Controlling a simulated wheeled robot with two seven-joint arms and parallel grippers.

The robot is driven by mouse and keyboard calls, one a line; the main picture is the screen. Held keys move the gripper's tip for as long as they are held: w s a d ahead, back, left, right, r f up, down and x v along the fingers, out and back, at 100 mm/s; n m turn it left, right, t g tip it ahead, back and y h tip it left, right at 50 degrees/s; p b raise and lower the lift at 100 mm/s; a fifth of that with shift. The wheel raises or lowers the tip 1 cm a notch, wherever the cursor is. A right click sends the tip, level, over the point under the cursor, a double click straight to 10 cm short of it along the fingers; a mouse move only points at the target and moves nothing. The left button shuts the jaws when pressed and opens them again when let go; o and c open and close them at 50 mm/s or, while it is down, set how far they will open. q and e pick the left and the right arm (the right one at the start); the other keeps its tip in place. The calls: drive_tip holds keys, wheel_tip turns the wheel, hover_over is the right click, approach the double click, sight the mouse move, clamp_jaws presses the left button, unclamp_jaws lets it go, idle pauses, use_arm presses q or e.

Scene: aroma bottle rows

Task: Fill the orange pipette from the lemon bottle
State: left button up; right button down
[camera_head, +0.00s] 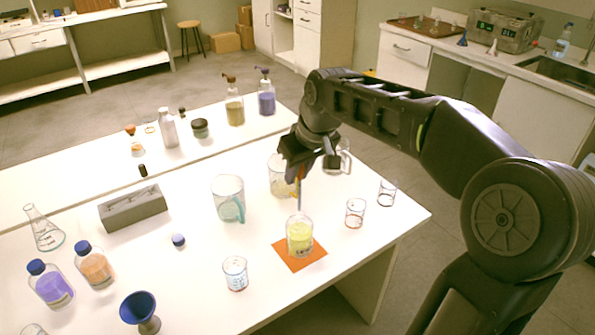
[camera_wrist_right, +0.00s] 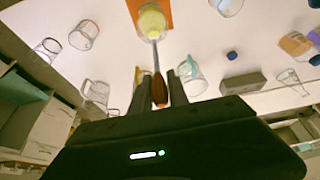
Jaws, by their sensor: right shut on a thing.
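The lemon bottle (camera_head: 300,241), clear with yellow liquid, stands upright on an orange mat (camera_head: 287,257) near the table's front. My right gripper (camera_head: 298,178) is above it, shut on the orange pipette (camera_head: 300,197), which points down. The orange bulb of the pipette (camera_wrist_right: 159,92) sits between the fingers (camera_wrist_right: 160,88) in the right wrist view. Its thin shaft runs to the mouth of the lemon bottle (camera_wrist_right: 152,22); I cannot tell how far the tip is inside. My left gripper is not in view.
A jug (camera_head: 226,190) and a beaker (camera_head: 278,184) stand behind the bottle. Small glasses stand to the right (camera_head: 355,213) and left (camera_head: 235,273). A grey block (camera_head: 132,208), capped bottles (camera_head: 95,267) and a blue funnel (camera_head: 139,308) occupy the left side.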

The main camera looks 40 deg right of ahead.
sight(300, 204)
drive_tip(key=shift+f, duration=0.1)
idle(0.3)
drive_tip(key=shift+s+f+b, duration=0.15)
drive_tip(key=shift+f+b, duration=4)
drive_tip(key=shift+f, duration=1.25)
drive_tip(key=c, duration=1.9)
unclamp_jaws()
drive_tip(key=shift+c, duration=0.2)
drive_tip(key=shift+r, duration=0.2)
